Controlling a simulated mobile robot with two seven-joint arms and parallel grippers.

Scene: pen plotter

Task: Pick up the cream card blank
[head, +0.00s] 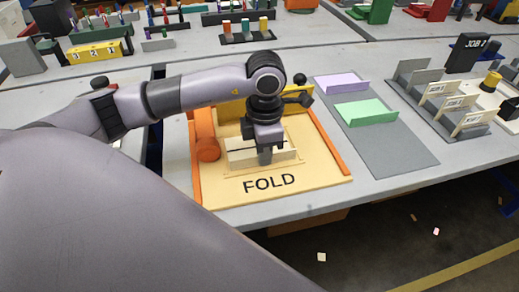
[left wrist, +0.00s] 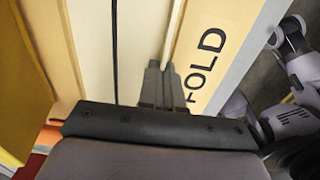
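The cream card blank (head: 240,157) lies at the FOLD station, with a dark line across it. It also shows in the left wrist view (left wrist: 140,40), the dark line running along it. My left gripper (head: 265,157) reaches down from above at its near edge. In the left wrist view the left gripper's fingers (left wrist: 163,72) are close together, with the card's edge running in between them. The fingers hide part of that edge. My right gripper does not show in the head view; in the left wrist view, grey and dark arm parts at the right are probably my right arm.
The FOLD board (head: 225,187) has orange side rails and a yellow back wall (head: 235,108). To its right, a grey mat (head: 390,150) holds a purple piece (head: 342,84) and a green piece (head: 367,112). A rack with upright cards (head: 440,90) stands farther right.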

